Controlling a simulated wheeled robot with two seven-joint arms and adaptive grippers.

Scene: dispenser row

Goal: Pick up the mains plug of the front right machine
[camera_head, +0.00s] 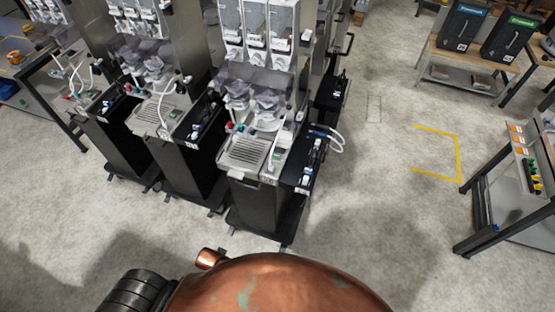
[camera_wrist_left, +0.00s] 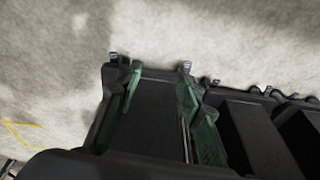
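The front right machine (camera_head: 259,155) stands at the right end of the near row in the head view, with a silver drip tray and a black base. A narrow black side shelf (camera_head: 300,172) on its right carries small white, blue and dark parts, with a white looped cable (camera_head: 336,140) beside them. I cannot tell which part, if any, is the mains plug. My left gripper (camera_wrist_left: 150,62) shows in the left wrist view with its two green-padded fingers spread apart. I see nothing held between them. It is outside the head view. My right gripper is in neither view.
More machines (camera_head: 165,140) stand close together to the left. A dark-framed rack (camera_head: 500,215) stands at the right, and a bench with black containers (camera_head: 465,25) at the back right. The floor (camera_head: 375,215) between machines and rack is clear. Black bases (camera_wrist_left: 255,140) show in the left wrist view.

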